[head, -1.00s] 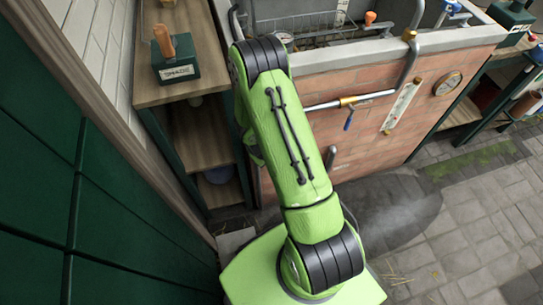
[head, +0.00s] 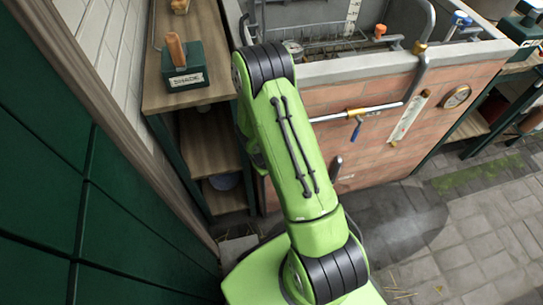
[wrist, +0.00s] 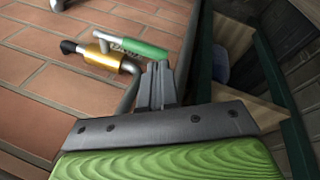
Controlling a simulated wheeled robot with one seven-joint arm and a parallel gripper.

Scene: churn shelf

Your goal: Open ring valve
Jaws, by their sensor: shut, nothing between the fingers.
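A brass fitting (wrist: 103,60) with a dark end sits on a grey pipe against the brick wall, at the upper left of the wrist view. A green cylindrical handle (wrist: 140,47) lies beside it. I cannot tell for sure whether this is the ring valve. In the head view my arm hides the gripper and this fitting. A blue lever (head: 356,130) hangs from a brass fitting on the horizontal pipe (head: 385,107).
A wooden shelf (head: 205,97) with a labelled green box (head: 187,76) is at left, by a dark green wall (head: 40,190). Paved floor (head: 490,220) is open at right.

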